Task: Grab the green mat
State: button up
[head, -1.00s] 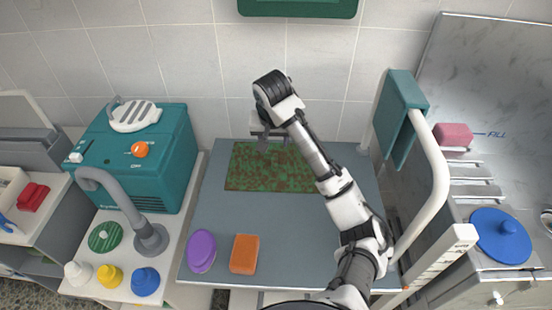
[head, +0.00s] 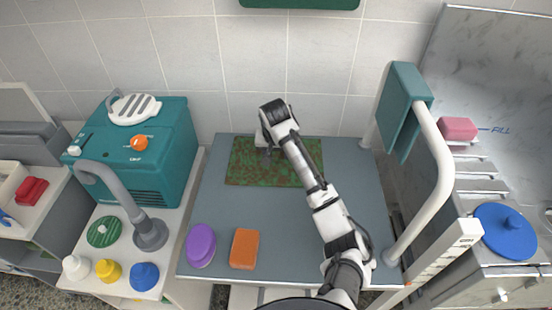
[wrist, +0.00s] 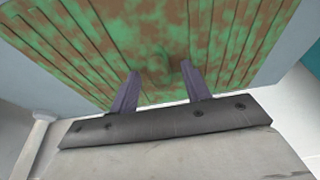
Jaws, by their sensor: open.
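The green mat (head: 243,166), blotched with brown, lies flat at the back of the grey-blue table in the head view. In the wrist view the mat (wrist: 150,45) fills the upper part and shows dark grooves. My gripper (wrist: 158,82) is open, its two fingers apart and pointing at the mat near one edge. In the head view my gripper (head: 268,152) is over the mat's middle and hides part of it. Nothing shows between the fingers except the mat's surface beyond. I cannot tell whether the fingertips touch it.
A purple oval (head: 201,245) and an orange block (head: 244,248) lie at the table's front left. A teal machine (head: 150,150) stands left of the table. A white curved rail (head: 437,170) with a teal pad (head: 401,105) rises at the right. The table's middle (head: 270,215) is clear.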

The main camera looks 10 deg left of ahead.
jog(key=shift+f, duration=0.2)
grip_shut()
jog(key=shift+w+r, duration=0.1)
jog(key=shift+r, duration=0.05)
